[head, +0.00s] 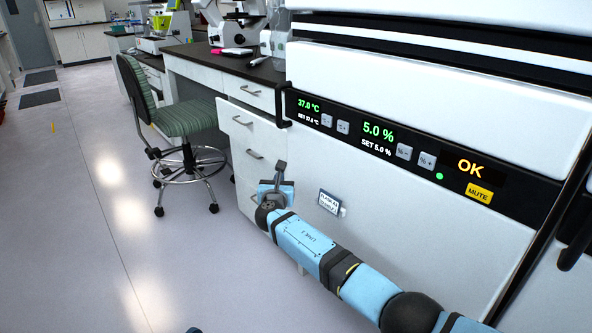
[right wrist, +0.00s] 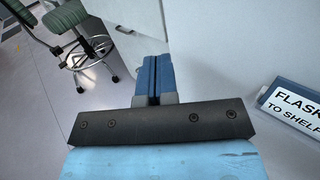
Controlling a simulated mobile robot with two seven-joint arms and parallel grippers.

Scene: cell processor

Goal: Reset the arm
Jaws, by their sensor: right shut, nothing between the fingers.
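My right arm (head: 310,245) reaches in from the lower right of the head view, in front of the white incubator-like cabinet. My right gripper (head: 281,166) is at its far end, beside the drawer unit (head: 243,160) under the bench. In the right wrist view the two blue fingers (right wrist: 154,80) are pressed together with nothing between them. My left gripper is not in view.
The cabinet's control panel (head: 400,150) reads 37.0 °C and 5.0 %. A small label holder (head: 329,203) is on the cabinet front, close to the arm. A green striped chair (head: 185,120) stands left of the drawers. The floor (head: 90,240) at left is open.

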